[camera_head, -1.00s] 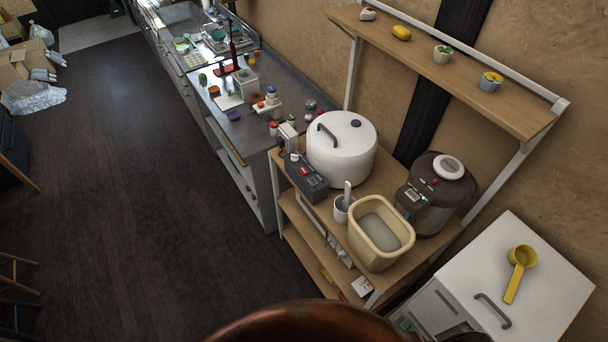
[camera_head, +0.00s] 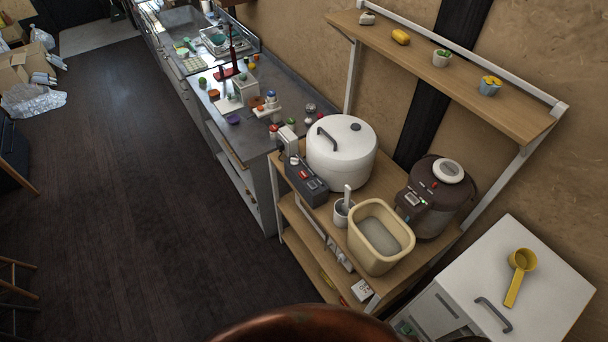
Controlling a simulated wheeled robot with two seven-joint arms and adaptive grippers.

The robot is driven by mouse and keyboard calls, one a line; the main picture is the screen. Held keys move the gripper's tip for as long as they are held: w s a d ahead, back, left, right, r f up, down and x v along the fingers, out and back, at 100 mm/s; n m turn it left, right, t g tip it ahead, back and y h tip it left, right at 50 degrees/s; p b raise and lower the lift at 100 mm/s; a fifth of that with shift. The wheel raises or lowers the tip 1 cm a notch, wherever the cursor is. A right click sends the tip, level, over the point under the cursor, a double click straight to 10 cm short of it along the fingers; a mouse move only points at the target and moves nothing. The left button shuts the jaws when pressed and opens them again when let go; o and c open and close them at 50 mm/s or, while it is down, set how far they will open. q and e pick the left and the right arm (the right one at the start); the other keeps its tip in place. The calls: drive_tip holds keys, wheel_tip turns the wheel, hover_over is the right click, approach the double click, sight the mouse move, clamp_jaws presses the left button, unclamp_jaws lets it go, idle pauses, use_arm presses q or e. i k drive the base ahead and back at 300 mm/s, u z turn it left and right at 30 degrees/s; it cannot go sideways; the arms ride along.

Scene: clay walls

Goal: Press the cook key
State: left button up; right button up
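A large white lidded cooker (camera_head: 342,153) with a dark lid handle stands on the wooden shelf unit by the wall. A dark grey control box (camera_head: 307,183) sits against its left front side, with a small red key (camera_head: 304,174) and a pale one on top. I cannot read any label, so I cannot tell which is the cook key. A dark brown appliance (camera_head: 436,200) with a small lit panel (camera_head: 414,203) and a red button stands to the right. Neither of my grippers shows in this view.
A cream tub (camera_head: 354,246) and a small cup with a utensil (camera_head: 342,211) stand in front of the cooker. A white cabinet (camera_head: 545,275) with a yellow scoop (camera_head: 517,276) is at right. A cluttered counter (camera_head: 226,88) lies beyond. Dark floor (camera_head: 130,200) is clear at left.

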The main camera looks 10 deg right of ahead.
sight(303, 175)
drive_tip(key=u, duration=1.65)
drive_tip(key=i, duration=0.9)
drive_tip(key=z, duration=2.8)
